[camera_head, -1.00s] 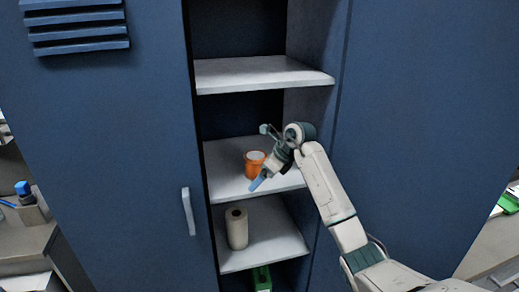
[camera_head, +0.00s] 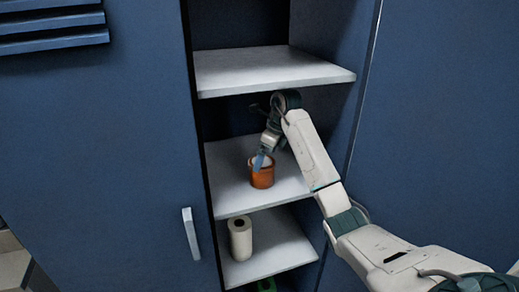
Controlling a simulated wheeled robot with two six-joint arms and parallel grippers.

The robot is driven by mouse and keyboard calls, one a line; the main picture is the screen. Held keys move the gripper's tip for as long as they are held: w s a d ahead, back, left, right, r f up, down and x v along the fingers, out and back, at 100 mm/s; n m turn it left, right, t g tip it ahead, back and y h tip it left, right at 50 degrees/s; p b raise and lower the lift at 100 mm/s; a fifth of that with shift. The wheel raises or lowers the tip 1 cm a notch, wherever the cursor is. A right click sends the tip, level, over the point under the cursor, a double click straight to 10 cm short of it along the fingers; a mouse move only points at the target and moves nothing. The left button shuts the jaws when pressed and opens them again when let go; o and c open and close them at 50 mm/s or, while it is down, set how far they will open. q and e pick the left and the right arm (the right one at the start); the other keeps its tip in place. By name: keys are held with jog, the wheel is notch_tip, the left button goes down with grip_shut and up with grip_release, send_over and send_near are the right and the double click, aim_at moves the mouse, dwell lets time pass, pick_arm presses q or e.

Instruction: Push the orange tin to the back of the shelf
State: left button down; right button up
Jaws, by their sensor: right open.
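The orange tin (camera_head: 262,179) stands upright on the middle shelf (camera_head: 234,205) of the blue cabinet. It has a pale top or inside. My right gripper (camera_head: 262,160) is open at the tin's top rim, with a blue fingertip overlapping the rim in the picture. I cannot tell whether the fingertip touches the tin, reaches into it or hovers above it. My right arm comes in from the lower right and hides part of the shelf's right side. My left gripper is out of view.
A white paper roll (camera_head: 240,238) stands on the shelf below. Another shelf (camera_head: 270,72) lies above, close over my right wrist. The cabinet's side wall (camera_head: 335,120) is at the right. Bare shelf shows left of the tin.

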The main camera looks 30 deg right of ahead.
aim_at(264, 179)
jog(key=shift+w, duration=0.2)
jog(key=shift+s+r, duration=0.1)
jog(key=shift+s, duration=0.25)
jog(key=p+x, duration=0.3)
jog(key=x, duration=0.3)
jog(key=shift+w, duration=0.2)
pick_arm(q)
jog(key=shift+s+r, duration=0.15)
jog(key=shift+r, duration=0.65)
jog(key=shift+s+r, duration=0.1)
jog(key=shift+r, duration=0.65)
pick_arm(e)
jog(key=shift+w+a+f, duration=0.15)
jog(key=shift+f, duration=0.6)
